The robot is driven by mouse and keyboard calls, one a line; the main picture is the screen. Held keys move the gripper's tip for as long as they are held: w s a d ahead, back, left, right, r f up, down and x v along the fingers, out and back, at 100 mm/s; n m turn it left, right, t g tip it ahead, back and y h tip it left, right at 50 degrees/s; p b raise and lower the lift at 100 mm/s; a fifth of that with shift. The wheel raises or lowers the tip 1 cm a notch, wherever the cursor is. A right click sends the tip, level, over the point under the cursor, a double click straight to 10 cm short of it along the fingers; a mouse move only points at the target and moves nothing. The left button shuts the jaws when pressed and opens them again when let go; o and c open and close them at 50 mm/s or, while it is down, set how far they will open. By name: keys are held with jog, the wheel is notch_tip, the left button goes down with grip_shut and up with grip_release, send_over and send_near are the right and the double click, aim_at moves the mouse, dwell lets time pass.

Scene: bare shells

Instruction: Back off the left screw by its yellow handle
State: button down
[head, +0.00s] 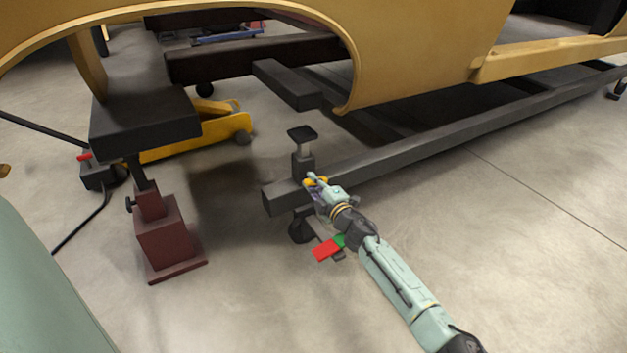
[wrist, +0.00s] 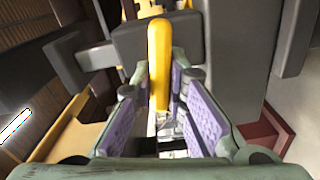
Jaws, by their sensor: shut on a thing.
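The yellow handle (head: 310,182) shows in the head view at the near end of a dark frame rail, partly hidden by my gripper (head: 321,184). Just above it stands a dark jack post with a square pad (head: 302,133), its top clear of the beam above. In the wrist view the yellow handle (wrist: 159,55) is a long rounded bar, running between the purple pads of my gripper (wrist: 167,95). The gripper is shut on the handle. The screw itself is hidden behind the handle and the fingers.
The yellow car shell (head: 420,60) overhangs the rail (head: 430,142). A maroon stand (head: 165,240) is at left, with a yellow trolley jack (head: 215,130) behind. A red plate (head: 327,250) sits low beside my arm.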

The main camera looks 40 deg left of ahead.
jog(key=n, duration=0.3)
jog(key=shift+f+n, duration=0.2)
jog(key=shift+n, duration=0.2)
jog(key=n, duration=0.4)
jog(key=shift+f+n, duration=0.25)
jog(key=shift+n, duration=0.05)
jog(key=n, duration=0.1)
jog(key=n+b, duration=0.1)
jog(key=n, duration=0.1)
jog(key=shift+w+d+f+n, duration=0.1)
jog(key=shift+w+f+n, duration=0.05)
jog(key=shift+n, duration=0.15)
jog(key=shift+w+n+b, duration=0.15)
jog(key=shift+n+b, duration=0.45)
jog(key=shift+n, duration=1.4)
jog(key=c, duration=1.6)
grip_release()
jog(key=shift+d, duration=0.15)
jog(key=v, duration=0.7)
